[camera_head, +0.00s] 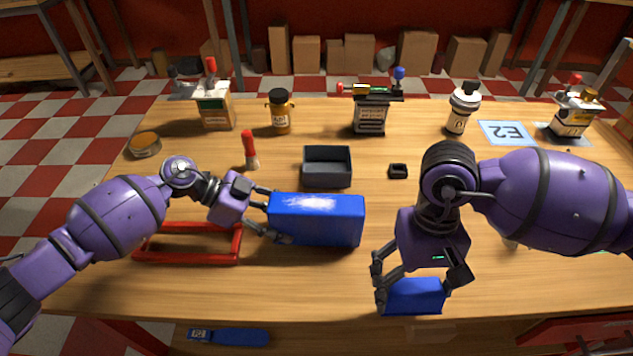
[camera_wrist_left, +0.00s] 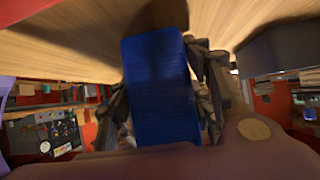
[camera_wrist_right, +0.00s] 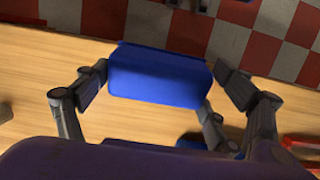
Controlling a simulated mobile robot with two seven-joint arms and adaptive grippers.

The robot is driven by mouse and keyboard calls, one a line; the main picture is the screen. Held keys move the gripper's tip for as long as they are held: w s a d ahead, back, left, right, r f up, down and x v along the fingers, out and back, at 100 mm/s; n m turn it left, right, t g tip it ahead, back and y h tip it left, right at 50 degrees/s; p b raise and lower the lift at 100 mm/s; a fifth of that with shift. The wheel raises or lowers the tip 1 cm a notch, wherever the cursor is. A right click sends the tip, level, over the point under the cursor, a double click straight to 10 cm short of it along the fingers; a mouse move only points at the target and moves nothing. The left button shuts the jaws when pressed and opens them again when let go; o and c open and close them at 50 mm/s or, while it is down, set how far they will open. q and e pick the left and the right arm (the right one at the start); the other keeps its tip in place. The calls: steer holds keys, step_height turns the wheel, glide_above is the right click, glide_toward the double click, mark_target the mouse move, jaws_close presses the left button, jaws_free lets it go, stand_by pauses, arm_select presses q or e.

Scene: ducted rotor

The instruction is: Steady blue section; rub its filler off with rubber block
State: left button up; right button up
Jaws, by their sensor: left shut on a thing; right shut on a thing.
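The blue section (camera_head: 335,222) is a long blue box with a white filler patch on its upper face. My left gripper (camera_head: 266,216) is shut on its left end, and the section also fills the left wrist view between the fingers (camera_wrist_left: 160,90). I cannot tell whether it touches the table. A smaller blue block, which I take for the rubber block (camera_head: 412,298), is at the front edge of the table. My right gripper (camera_head: 416,285) is shut on it, and it shows between the fingers in the right wrist view (camera_wrist_right: 158,78). The block is apart from the section, in front and right of it.
A red frame (camera_head: 190,261) lies left of the section. A dark grey tray (camera_head: 327,182) stands just behind it, with a small black holder (camera_head: 398,171) to the right. Bottles, a red-capped marker (camera_head: 250,152) and boxed tools line the back.

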steer(key=shift+w, duration=0.1)
stand_by(0.4)
steer(key=w+a+r+n+t, duration=0.1)
steer(key=w+a+r, duration=0.25)
steer(key=w, duration=0.25)
steer(key=w+a+r+n, duration=0.1)
steer(key=w+a+r, duration=0.2)
steer(key=w+r, duration=0.15)
steer(key=w+a+r+m+t, duration=0.1)
steer(key=w+a+r, duration=0.2)
steer(key=a+r, duration=0.45)
steer(key=w+a+r+m+t, duration=0.1)
steer(key=w+a+r, duration=0.3)
steer(key=a, duration=0.6)
step_height(320, 180, down, 5)
steer(key=shift+s+d+f, duration=0.1)
steer(key=shift+f, duration=0.05)
